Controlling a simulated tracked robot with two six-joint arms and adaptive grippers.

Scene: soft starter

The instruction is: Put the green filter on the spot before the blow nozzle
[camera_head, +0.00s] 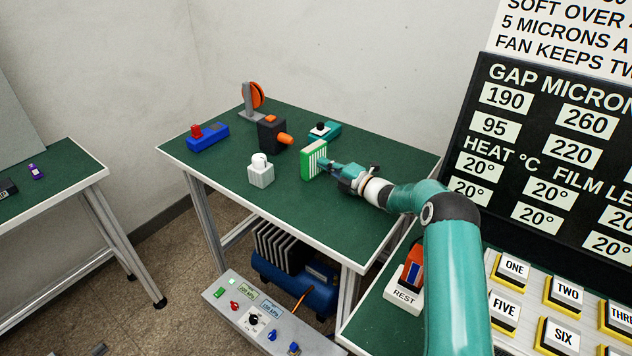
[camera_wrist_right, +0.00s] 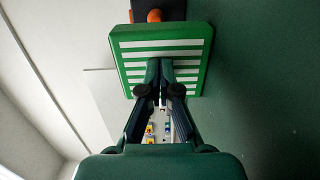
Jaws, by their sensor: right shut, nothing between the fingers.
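The green filter (camera_head: 313,160), a green frame with pale slats, stands upright on the dark green table, in front of the blow nozzle. The blow nozzle (camera_head: 286,140) is an orange tip on a dark block (camera_head: 270,136); its tip points toward the filter, with a small gap. My right gripper (camera_head: 328,167) is shut and empty, its fingertips close to the filter's near face. In the wrist view the filter (camera_wrist_right: 190,52) is directly beyond the fingertips (camera_wrist_right: 165,72); I cannot tell whether they touch it. The spot is not visible. My left gripper is out of view.
Around the filter stand a white-grey block (camera_head: 261,174), a teal box with a black knob (camera_head: 323,131), a blue box with a red top (camera_head: 207,137) and an orange wheel on a stand (camera_head: 254,96). The front right of the table (camera_head: 325,222) is free.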

